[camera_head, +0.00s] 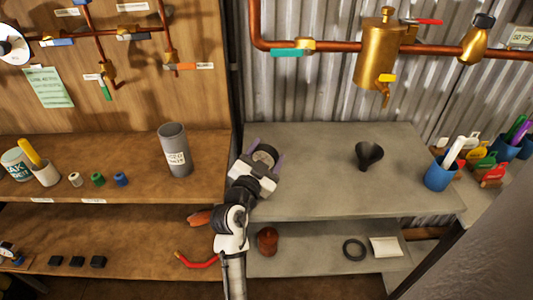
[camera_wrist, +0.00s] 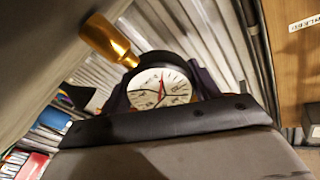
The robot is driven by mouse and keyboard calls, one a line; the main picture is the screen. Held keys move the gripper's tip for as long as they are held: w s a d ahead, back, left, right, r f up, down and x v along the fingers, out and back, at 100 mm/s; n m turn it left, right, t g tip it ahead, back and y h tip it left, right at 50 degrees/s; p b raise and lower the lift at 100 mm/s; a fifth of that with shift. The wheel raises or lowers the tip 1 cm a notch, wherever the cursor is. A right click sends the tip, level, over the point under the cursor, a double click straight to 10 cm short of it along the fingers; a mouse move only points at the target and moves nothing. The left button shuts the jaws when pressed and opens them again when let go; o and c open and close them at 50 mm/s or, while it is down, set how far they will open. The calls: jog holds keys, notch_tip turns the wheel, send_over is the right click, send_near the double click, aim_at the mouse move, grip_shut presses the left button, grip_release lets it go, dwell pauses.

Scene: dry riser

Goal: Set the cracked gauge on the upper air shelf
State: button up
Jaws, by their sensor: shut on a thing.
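My gripper (camera_head: 265,158) is shut on a round gauge, whose dark edge (camera_head: 264,153) shows between the fingers in the head view. In the wrist view the gauge (camera_wrist: 160,88) has a white dial, a red needle and a brass stem (camera_wrist: 108,40) pointing up and left. Dark lines cross the dial; I cannot tell cracks from markings. The gripper is over the left end of the upper grey shelf (camera_head: 320,195) in the right bay. I cannot tell whether the gauge touches the shelf.
A black funnel (camera_head: 369,155) stands on the upper grey shelf, with clear surface around it. A dark upright (camera_head: 236,60) divides the bays. A grey cylinder (camera_head: 175,150) stands on the wooden shelf.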

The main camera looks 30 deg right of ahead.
jog(key=shift+f, duration=0.15)
jog(key=o, duration=1.1)
